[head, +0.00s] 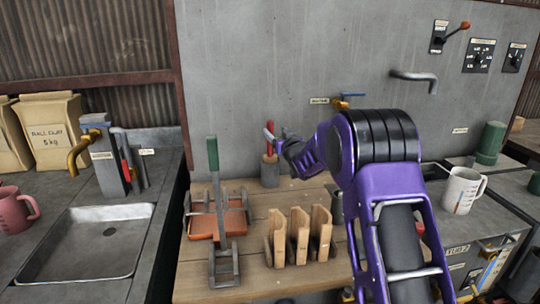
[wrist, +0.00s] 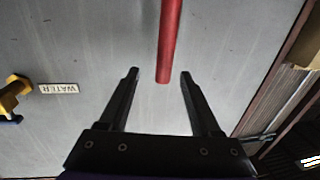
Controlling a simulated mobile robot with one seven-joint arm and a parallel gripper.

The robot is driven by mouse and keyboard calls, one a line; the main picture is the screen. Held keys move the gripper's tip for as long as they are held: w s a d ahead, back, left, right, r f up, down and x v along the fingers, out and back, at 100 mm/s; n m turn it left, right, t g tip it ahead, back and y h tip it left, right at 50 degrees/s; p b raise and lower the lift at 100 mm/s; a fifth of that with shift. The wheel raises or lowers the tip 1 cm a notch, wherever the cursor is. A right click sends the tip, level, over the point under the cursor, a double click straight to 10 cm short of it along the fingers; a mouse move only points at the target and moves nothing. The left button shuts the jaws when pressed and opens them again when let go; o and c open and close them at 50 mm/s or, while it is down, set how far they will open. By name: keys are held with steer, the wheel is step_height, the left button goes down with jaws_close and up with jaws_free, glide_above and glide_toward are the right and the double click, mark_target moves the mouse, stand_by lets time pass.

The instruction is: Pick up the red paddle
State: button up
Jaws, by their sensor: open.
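The red paddle (head: 270,130) shows in the head view as a red handle standing up from a small block-like holder (head: 270,171) at the back of the wooden bench. Its lower part is hidden in the holder. In the wrist view the red handle (wrist: 169,40) comes down from the top edge, and its free end lies between my two fingers. My gripper (wrist: 159,73) is open, with a gap showing on each side of the handle. In the head view my gripper (head: 280,139) is right beside the upper part of the handle, partly overlapping it.
Wooden slotted pieces (head: 299,236) and a green-handled lever press (head: 213,155) stand on the bench in front. A sink (head: 85,240) is at left. A yellow valve (head: 340,104) is on the grey wall close behind. A white mug (head: 462,190) stands right.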

mark_target(271, 127)
steer(key=shift+a+x, duration=0.15)
steer(key=shift+x, duration=1.1)
steer(key=shift+a+x, duration=0.1)
steer(key=shift+x, duration=1.15)
steer(key=shift+s+r, duration=0.1)
steer(key=shift+r, duration=0.05)
jaws_close()
